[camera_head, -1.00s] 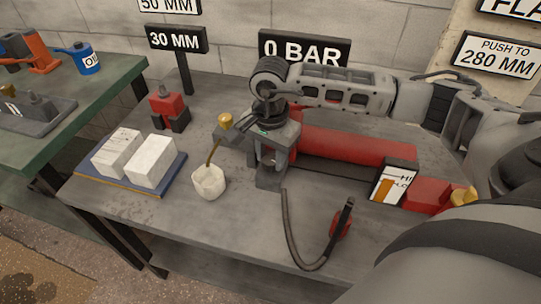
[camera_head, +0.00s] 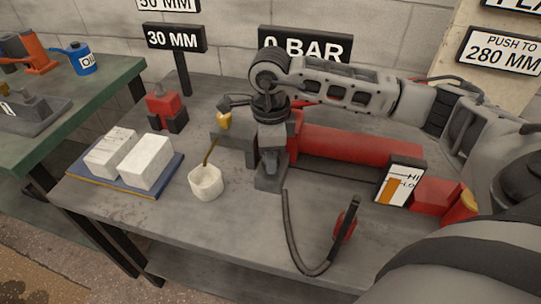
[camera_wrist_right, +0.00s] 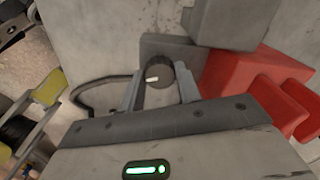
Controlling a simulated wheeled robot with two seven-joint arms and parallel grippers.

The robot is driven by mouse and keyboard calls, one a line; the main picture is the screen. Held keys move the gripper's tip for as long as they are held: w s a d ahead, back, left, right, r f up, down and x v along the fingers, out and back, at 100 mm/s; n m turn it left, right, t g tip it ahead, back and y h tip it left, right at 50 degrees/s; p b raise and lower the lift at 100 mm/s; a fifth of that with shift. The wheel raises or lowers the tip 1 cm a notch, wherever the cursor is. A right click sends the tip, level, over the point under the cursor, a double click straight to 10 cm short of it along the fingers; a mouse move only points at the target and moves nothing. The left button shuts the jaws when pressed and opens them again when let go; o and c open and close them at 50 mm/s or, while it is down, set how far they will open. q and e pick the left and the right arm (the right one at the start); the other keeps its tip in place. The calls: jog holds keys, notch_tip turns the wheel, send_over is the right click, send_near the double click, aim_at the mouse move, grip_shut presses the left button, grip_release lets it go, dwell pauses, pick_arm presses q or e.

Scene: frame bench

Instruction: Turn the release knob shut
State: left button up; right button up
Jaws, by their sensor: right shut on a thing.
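The release knob (camera_wrist_right: 157,76) is dark and round with a white mark. In the right wrist view it sits between the fingers of my right gripper (camera_wrist_right: 158,90), which is shut on it. In the head view my right gripper (camera_head: 270,110) points down at the grey block of the red pump (camera_head: 355,143), and hides the knob. A gauge plate (camera_head: 400,184) marked HI and LO, with an orange bar, stands by the pump's right part. My left gripper is not in view.
A white cup (camera_head: 205,183) stands under a thin brass tube, left of the pump. A dark hose (camera_head: 290,231) curves in front. Two white blocks lie on a blue tray (camera_head: 172,180). A red-and-black piece (camera_head: 166,107) stands behind. The bench front left is clear.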

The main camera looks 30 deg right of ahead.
jog(key=shift+m, duration=1.7)
jog(key=shift+r+m+b, duration=0.1)
jog(key=shift+m+b, duration=0.2)
jog(key=o, duration=1)
jog(key=shift+c, duration=0.2)
notch_tip(320, 180, up, 16)
jog(key=p, duration=0.1)
